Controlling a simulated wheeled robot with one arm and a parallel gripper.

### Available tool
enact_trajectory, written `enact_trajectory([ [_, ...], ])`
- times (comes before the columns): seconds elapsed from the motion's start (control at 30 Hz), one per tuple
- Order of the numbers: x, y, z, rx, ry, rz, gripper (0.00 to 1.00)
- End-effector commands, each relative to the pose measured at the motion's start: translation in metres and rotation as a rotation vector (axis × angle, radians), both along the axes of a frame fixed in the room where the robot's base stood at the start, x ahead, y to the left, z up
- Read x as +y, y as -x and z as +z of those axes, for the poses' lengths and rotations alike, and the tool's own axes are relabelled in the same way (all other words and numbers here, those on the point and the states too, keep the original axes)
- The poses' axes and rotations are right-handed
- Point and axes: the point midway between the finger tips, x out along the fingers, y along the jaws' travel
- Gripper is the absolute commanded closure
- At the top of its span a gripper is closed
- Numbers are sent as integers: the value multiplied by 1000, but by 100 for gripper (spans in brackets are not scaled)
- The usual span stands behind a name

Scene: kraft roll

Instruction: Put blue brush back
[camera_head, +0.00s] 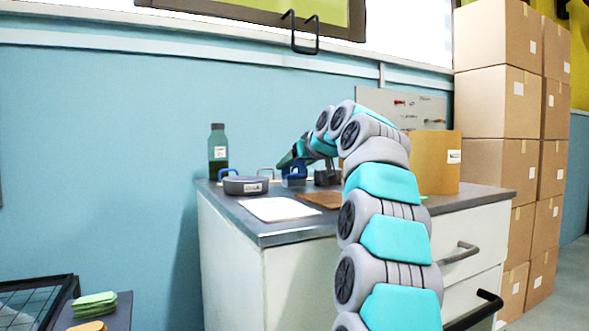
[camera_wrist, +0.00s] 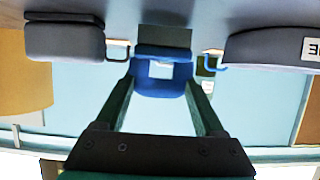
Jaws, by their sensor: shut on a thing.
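The blue brush (camera_wrist: 160,88) is between my gripper's two green fingers in the wrist view, with a dark grey block (camera_wrist: 165,38) at its counter side. In the head view the brush (camera_head: 293,181) is small and partly hidden by my arm, low over or on the counter near the wall. My gripper (camera_wrist: 163,80) is shut on it. A blue hook-like piece (camera_wrist: 213,64) and a dark hook-like piece (camera_wrist: 118,52) flank the brush in the wrist view, apart from it. Whether the brush touches the counter is not clear.
A grey labelled tin (camera_head: 245,186), a green bottle (camera_head: 217,152) and a white sheet (camera_head: 270,209) are on the counter (camera_head: 270,236) left of my gripper. A tan cylinder (camera_head: 440,160) stands to the right. Stacked cartons (camera_head: 500,100) rise beyond the counter's right end.

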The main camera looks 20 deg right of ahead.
Motion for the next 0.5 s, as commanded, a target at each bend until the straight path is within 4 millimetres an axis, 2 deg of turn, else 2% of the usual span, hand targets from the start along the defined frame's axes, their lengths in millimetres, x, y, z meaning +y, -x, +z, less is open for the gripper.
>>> enact_trajectory([
  [0.5,0,0,-7,1,0,0,86],
])
